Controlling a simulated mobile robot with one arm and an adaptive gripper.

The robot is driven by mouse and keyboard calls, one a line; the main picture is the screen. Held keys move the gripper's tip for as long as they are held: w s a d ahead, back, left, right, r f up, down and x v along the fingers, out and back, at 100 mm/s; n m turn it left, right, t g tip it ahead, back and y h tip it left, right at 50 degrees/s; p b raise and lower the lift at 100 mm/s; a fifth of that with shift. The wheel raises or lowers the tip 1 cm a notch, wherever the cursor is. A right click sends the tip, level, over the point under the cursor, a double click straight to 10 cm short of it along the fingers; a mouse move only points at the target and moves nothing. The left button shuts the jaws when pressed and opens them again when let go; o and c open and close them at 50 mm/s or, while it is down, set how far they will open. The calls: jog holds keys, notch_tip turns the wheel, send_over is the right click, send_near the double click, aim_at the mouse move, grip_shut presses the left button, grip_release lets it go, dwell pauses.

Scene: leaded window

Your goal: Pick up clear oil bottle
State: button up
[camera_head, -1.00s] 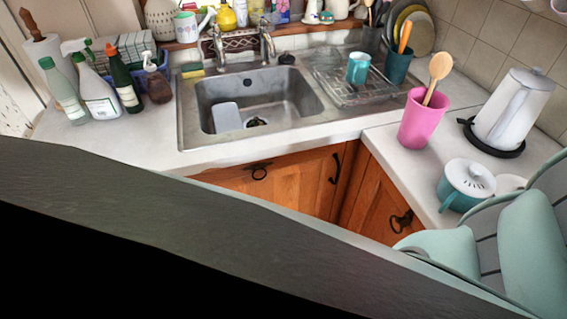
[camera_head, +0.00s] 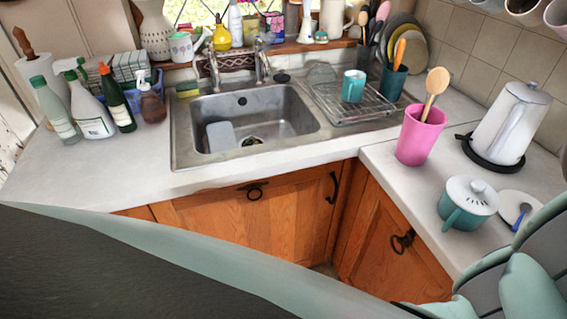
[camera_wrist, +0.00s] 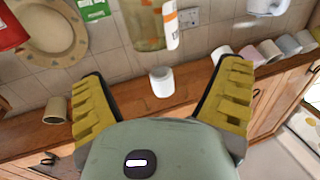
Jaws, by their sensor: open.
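In the wrist view, a clear bottle-like container (camera_wrist: 146,25) with yellowish contents and a white and orange label is at the top centre, cut off by the frame edge. I cannot tell for certain that it is the oil bottle. My gripper (camera_wrist: 163,76) is open, its two yellow-padded fingers wide apart with nothing held between them. The container appears beyond the fingertips, apart from them. In the head view, a pale clear bottle with a green cap (camera_head: 57,112) stands at the left of the counter; its contents are unclear. My gripper is not clearly visible there.
A spray bottle (camera_head: 93,112) and a dark green bottle (camera_head: 121,108) crowd the left counter. The sink (camera_head: 247,115) is in the middle. A pink cup (camera_head: 420,138), kettle (camera_head: 500,120) and teal lidded pot (camera_head: 466,203) stand right. The front-left counter is clear.

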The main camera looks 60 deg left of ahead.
jog(key=w+p, duration=0.1)
jog(key=w, duration=0.1)
jog(key=w+r, duration=0.1)
jog(key=w, duration=0.1)
jog(key=shift+w+d+p, duration=0.15)
jog(key=shift+w+p, duration=0.2)
jog(key=shift+w+f, duration=0.25)
jog(key=shift+w, duration=0.1)
jog(key=shift+c, duration=0.3)
jog(key=c, duration=1.3)
